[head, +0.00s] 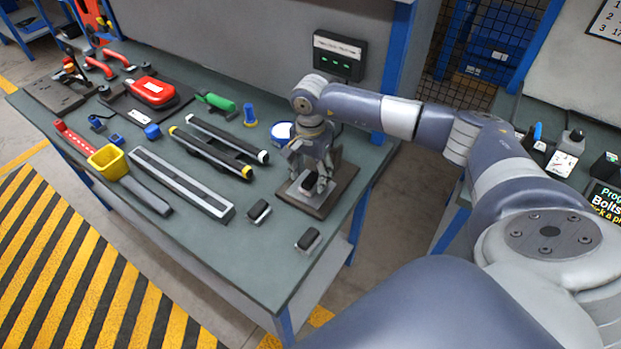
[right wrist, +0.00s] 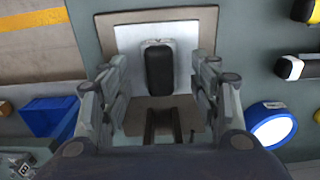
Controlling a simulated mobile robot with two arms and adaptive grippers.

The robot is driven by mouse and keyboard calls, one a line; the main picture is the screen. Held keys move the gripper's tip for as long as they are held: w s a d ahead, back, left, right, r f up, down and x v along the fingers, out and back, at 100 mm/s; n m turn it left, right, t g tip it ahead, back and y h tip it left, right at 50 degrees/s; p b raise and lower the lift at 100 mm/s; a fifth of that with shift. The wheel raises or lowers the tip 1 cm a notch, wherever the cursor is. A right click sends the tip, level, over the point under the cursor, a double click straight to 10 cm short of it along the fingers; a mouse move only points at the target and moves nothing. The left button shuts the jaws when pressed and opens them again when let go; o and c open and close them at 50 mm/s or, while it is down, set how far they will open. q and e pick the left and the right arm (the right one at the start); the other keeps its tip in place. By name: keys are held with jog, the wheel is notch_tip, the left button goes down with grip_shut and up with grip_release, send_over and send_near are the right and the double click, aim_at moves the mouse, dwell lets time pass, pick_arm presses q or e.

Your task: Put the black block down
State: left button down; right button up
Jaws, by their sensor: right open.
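A black block (right wrist: 158,72) lies on a pale square pad of a brown plate fixture (right wrist: 204,38), seen in the right wrist view. In the head view the black block (head: 309,187) is partly hidden under my right gripper (head: 312,180), and the plate's brown edge (head: 345,180) shows around it. My right gripper is open, with its fingers (right wrist: 165,66) on either side of the block and gaps between them and it. The block appears to rest on the pad, not held. My left gripper is not in view.
Two more black-topped blocks (head: 258,212) (head: 308,240) stand near the bench's front edge. A round white-and-blue item (head: 282,131) sits close behind the gripper. Black bars (head: 212,152), a long grey rail (head: 180,184) and a yellow cup (head: 108,162) lie to the left.

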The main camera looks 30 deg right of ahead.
notch_tip(320, 180, down, 2)
jog(key=shift+f, duration=0.2)
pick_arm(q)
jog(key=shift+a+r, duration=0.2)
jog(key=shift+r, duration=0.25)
pick_arm(e)
jog(key=shift+r, duration=0.1)
grip_shut()
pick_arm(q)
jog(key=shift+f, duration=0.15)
pick_arm(e)
jog(key=shift+w+r, duration=0.1)
jog(key=shift+r, duration=0.05)
